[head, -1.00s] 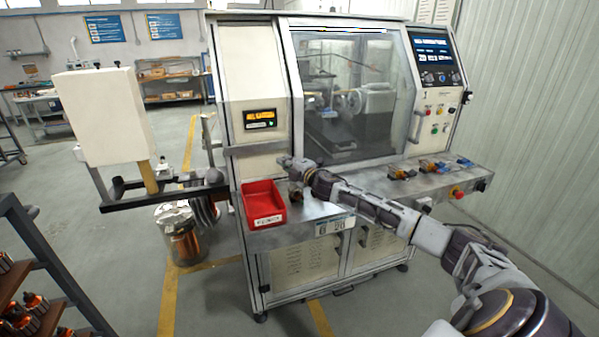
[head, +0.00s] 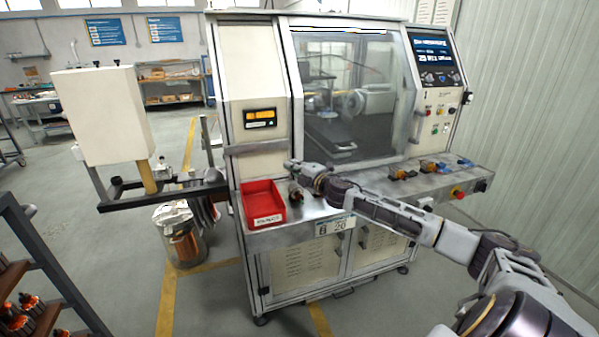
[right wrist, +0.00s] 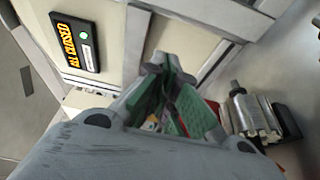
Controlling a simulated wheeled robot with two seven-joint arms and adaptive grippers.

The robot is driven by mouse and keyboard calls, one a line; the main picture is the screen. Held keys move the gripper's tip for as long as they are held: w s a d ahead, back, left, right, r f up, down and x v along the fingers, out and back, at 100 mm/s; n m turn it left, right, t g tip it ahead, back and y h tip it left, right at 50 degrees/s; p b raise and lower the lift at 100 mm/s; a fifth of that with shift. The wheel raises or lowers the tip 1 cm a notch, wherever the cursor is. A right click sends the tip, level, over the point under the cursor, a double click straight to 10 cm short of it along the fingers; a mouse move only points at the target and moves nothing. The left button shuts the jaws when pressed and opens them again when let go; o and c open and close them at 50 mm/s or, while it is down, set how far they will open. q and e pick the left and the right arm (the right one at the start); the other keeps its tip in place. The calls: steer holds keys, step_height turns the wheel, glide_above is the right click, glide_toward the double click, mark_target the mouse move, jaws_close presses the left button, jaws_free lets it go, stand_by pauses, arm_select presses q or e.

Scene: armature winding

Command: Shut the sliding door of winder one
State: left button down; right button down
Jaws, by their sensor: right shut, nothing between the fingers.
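Winder one (head: 255,75) is the large cream and grey machine. Its sliding door (head: 345,95), a framed clear panel, spans the front opening, and the spindle inside shows through it. The panel meets the cream left section with no gap that I can make out. My right gripper (head: 291,163) is shut and empty just below the door's lower left corner, above the ledge. In the right wrist view the green-padded fingertips (right wrist: 168,73) come together near a grey frame post; I cannot tell whether they touch it. My left gripper is not in view.
A red bin (head: 263,203) and a small metal part (head: 296,192) sit on the ledge near my right gripper. Several small coloured parts (head: 430,166) lie farther right. A small display (head: 260,118) with orange lettering is on the left section. A dark rack (head: 40,255) stands at lower left.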

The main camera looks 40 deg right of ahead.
steer(key=shift+s, duration=0.55)
steer(key=shift+s+b, duration=0.3)
steer(key=shift+s, duration=0.9)
steer(key=shift+s, duration=0.1)
steer(key=shift+s, duration=0.15)
